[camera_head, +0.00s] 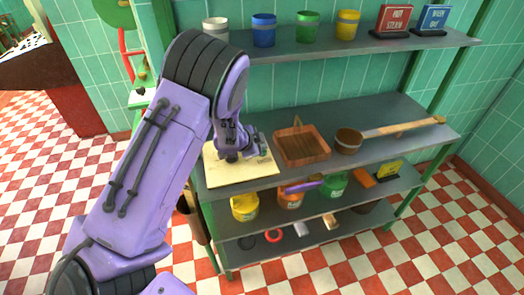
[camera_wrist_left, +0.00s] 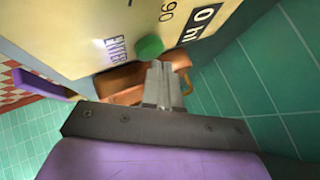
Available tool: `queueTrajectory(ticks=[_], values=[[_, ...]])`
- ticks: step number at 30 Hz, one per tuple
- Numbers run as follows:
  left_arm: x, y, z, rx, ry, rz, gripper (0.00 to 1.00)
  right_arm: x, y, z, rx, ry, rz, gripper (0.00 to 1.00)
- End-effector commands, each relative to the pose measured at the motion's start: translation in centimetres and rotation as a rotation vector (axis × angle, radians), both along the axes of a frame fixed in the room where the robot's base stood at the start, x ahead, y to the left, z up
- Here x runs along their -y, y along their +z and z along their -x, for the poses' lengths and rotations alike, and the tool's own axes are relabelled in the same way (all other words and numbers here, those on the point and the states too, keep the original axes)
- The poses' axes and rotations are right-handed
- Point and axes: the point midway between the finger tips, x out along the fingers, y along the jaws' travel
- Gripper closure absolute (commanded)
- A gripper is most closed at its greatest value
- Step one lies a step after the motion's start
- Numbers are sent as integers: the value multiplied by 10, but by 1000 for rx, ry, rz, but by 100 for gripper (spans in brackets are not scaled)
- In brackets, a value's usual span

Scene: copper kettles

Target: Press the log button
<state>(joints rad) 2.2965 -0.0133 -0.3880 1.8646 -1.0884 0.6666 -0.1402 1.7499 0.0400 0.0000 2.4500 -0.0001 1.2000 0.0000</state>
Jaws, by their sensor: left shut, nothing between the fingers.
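A cream panel (camera_head: 255,171) lies on the left of the middle shelf. It shows close up in the left wrist view (camera_wrist_left: 80,30), with dark lettering and a round green button (camera_wrist_left: 149,46) beside a word like "ENTER". I cannot make out a label reading "log". My left gripper (camera_head: 233,156) is over the panel, fingers pointing down. In the left wrist view its fingers (camera_wrist_left: 163,72) are shut together and empty, with the tips just short of the green button in the picture. I cannot tell whether they touch the panel. My right gripper is not in view.
A brown tray (camera_head: 302,146) and a copper pan (camera_head: 349,141) with a long handle stand right of the panel. Several coloured cups, including a blue one (camera_head: 264,30), and two signs sit on the upper shelf (camera_head: 330,50).

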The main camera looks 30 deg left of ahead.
Motion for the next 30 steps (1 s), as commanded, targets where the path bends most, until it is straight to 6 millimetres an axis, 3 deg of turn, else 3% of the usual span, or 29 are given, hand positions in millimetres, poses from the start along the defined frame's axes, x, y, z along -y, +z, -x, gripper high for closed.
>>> queueTrajectory(ticks=[30], values=[[0,-8,0,-1,0,0,100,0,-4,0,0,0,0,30]])
